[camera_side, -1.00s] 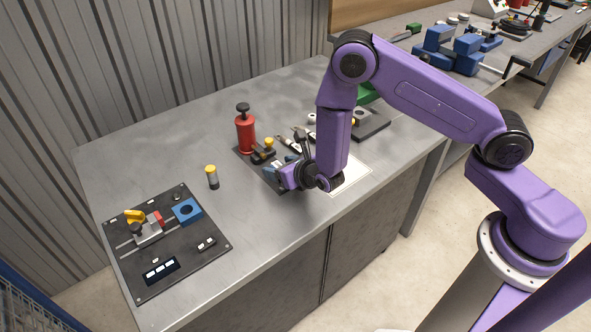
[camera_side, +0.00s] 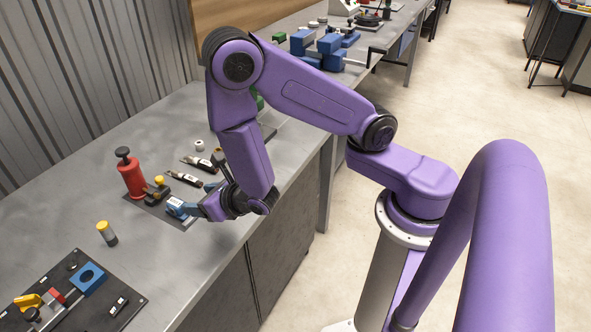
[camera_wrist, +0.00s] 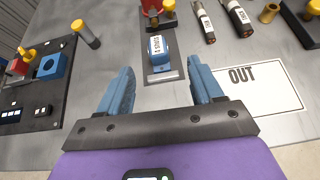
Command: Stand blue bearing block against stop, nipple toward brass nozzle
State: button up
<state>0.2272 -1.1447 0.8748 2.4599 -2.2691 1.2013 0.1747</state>
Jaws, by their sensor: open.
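A blue block with a white label (camera_side: 176,205) sits on a dark mat by the bench's front edge. The wrist view shows this labelled block (camera_wrist: 158,47) just beyond my fingertips, its label facing the camera. A pale metal strip (camera_wrist: 162,76) lies on its near side. My gripper (camera_wrist: 161,76) is open and empty, its blue fingers apart; in the side view my gripper (camera_side: 200,201) is close beside the block. A second blue block with a round hole (camera_side: 88,277) is on the black plate at left. I cannot make out a nipple. A brass-coloured cylinder (camera_wrist: 268,12) stands at upper right.
A red pump bottle (camera_side: 132,175) and a small yellow-topped piece (camera_side: 158,186) stand behind the labelled block. A yellow-capped cylinder (camera_side: 106,232) stands left. Dark labelled tools (camera_wrist: 204,22) lie right of the block. A white sheet marked OUT (camera_wrist: 262,88) is at right.

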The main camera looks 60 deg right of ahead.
jog(key=s+d+r+m+g+h, duration=0.4)
jog(key=s+d+r+m+h, duration=0.35)
jog(key=d+r+m, duration=0.55)
jog(key=s+a+r+m+g+y, duration=0.1)
jog(key=s+m+g+y, duration=0.3)
jog(key=s, duration=0.6)
jog(key=s+a+m+g+y, duration=0.3)
jog(key=s+m, duration=0.3)
jog(key=s, duration=0.3)
jog(key=shift+s+a+r+g+y, duration=0.4)
jog(key=shift+g+y, duration=0.15)
jog(key=shift+g, duration=0.05)
